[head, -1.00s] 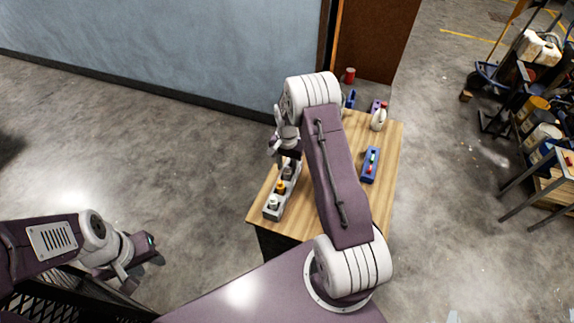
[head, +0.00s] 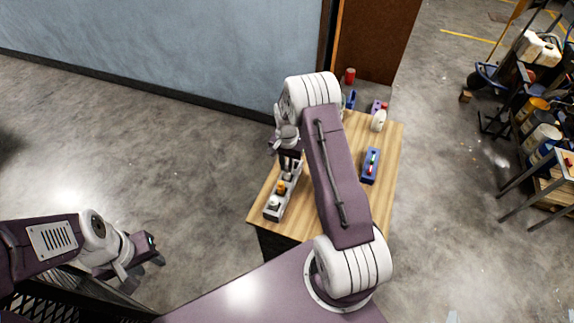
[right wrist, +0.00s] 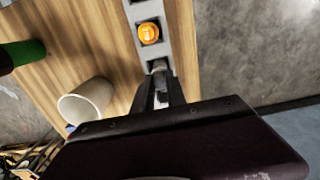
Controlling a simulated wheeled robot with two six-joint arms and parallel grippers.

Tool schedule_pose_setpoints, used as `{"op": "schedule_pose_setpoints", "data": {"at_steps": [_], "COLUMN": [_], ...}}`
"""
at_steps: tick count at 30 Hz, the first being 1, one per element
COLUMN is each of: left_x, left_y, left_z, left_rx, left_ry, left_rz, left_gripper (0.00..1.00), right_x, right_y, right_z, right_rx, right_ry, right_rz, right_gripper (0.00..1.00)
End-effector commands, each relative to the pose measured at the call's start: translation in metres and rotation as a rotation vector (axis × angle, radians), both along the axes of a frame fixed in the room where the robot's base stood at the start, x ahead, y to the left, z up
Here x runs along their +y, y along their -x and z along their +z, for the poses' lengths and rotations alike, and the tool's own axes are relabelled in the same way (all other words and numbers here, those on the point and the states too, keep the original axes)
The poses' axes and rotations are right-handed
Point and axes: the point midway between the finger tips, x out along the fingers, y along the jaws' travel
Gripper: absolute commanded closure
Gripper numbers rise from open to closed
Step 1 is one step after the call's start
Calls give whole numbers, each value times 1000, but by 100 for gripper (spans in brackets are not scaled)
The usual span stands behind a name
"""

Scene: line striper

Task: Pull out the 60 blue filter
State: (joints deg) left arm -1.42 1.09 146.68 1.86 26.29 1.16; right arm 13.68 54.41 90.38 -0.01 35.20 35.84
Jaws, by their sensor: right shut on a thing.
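A long grey holder (head: 272,213) with a row of sockets lies along the left edge of the wooden table. An orange-topped piece (head: 281,187) sits in it and also shows in the right wrist view (right wrist: 149,33). A pale piece (head: 274,202) sits nearer its front end. My right gripper (right wrist: 161,88) points down over the far part of the holder, shut on a small grey piece (right wrist: 159,66) at a socket. The fingers hide much of that piece; I see no blue or number on it. My left gripper (head: 143,262) is off the table at lower left, its fingers apart and empty.
A blue tray (head: 370,176) with small coloured pieces lies on the table's right side. A white bottle (head: 378,121) and a red can (head: 350,76) show toward the back. The table's front is clear.

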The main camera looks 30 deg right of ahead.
Motion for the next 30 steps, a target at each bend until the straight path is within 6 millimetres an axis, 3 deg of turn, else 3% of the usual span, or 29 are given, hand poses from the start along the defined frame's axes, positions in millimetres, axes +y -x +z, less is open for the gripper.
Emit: {"op": "schedule_pose_setpoints", "data": {"at_steps": [14, 30], "left_x": [0, 0], "left_y": [0, 0], "left_z": [7, 32], "left_rx": [0, 0], "left_ry": [0, 0], "left_rz": [0, 0], "left_gripper": [64, 64], "right_x": [0, 0], "right_y": [0, 0], "right_z": [8, 42], "right_rx": [0, 0], "right_ry": [0, 0], "right_rz": [0, 0], "right_gripper": [100, 100]}}
